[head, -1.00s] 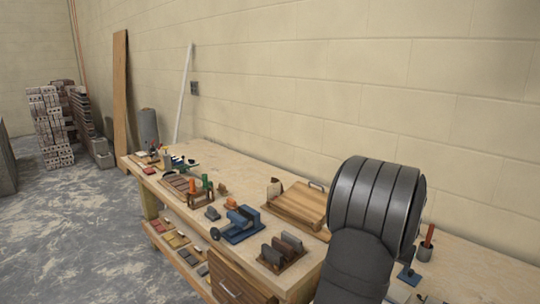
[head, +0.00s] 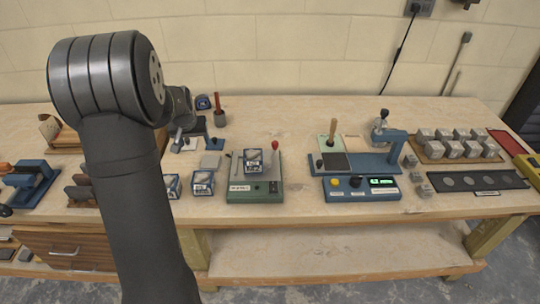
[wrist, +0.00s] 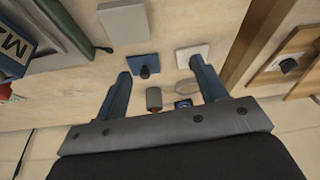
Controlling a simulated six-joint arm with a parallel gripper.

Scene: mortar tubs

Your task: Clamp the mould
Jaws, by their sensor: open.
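A red knob (head: 275,145) stands at the fixture's right. Two similar moulds, one (head: 203,181) and another (head: 172,187), stand on the bench to its left. In the wrist view, part of a labelled thing (wrist: 16,45) shows at the left edge. My gripper (wrist: 161,68) is open and empty over the bench, left of the fixture in the head view.
A grey slab (head: 210,161) lies between my gripper and the fixture. A blue stand (head: 209,137) and a cup with a red handle (head: 219,114) are behind. Right of the fixture are a blue tester (head: 360,189) and a board of grey cubes (head: 430,158).

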